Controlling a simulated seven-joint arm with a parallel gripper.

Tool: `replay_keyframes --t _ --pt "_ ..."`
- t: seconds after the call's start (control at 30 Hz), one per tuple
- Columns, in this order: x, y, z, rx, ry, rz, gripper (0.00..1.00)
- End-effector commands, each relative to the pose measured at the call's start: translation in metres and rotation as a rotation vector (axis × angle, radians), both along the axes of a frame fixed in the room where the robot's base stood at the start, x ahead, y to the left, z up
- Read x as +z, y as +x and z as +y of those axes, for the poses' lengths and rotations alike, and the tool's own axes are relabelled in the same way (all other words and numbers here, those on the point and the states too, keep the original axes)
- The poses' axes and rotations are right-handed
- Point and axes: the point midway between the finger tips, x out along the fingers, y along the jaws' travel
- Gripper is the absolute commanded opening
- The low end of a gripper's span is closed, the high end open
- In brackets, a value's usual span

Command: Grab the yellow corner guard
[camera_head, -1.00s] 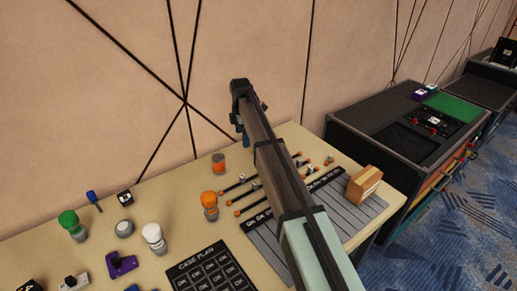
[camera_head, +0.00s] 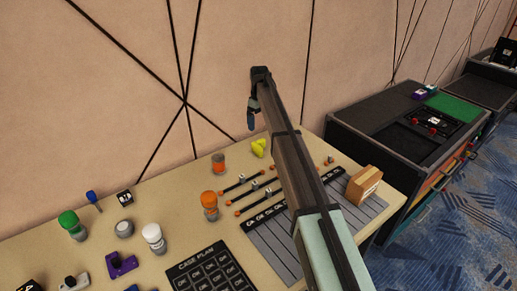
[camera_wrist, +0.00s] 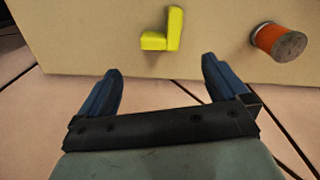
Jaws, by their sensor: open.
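The yellow corner guard (camera_head: 259,147) lies on the tan table near its back edge, partly beside my arm in the head view. In the wrist view the L-shaped yellow corner guard (camera_wrist: 165,32) lies beyond my fingertips, roughly between their lines. My gripper (camera_wrist: 160,78) is open and empty, with its two blue fingers apart. In the head view my gripper (camera_head: 251,118) hangs above the back edge of the table, in front of the wall. It is apart from the corner guard.
An orange and grey cylinder (camera_wrist: 276,42) stands right of the guard in the wrist view; it also shows in the head view (camera_head: 218,164). Black rods with orange ends (camera_head: 254,190) and a wooden block (camera_head: 364,184) are nearby. The wall (camera_head: 130,70) rises behind the table.

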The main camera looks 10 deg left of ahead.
Motion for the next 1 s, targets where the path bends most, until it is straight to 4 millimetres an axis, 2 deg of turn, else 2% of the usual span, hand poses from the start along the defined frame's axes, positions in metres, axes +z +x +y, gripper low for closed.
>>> replay_keyframes --t 0.2,0.47,0.83,1.0 --pt "0.0 0.0 0.0 -0.207 -0.001 0.001 1.0" --pt "-0.011 -0.001 0.0 -0.252 -0.001 0.002 1.0" --pt "-0.07 -0.001 0.0 -0.25 -0.001 0.002 1.0" --pt "-0.085 -0.001 0.0 -0.25 -0.001 0.001 1.0"
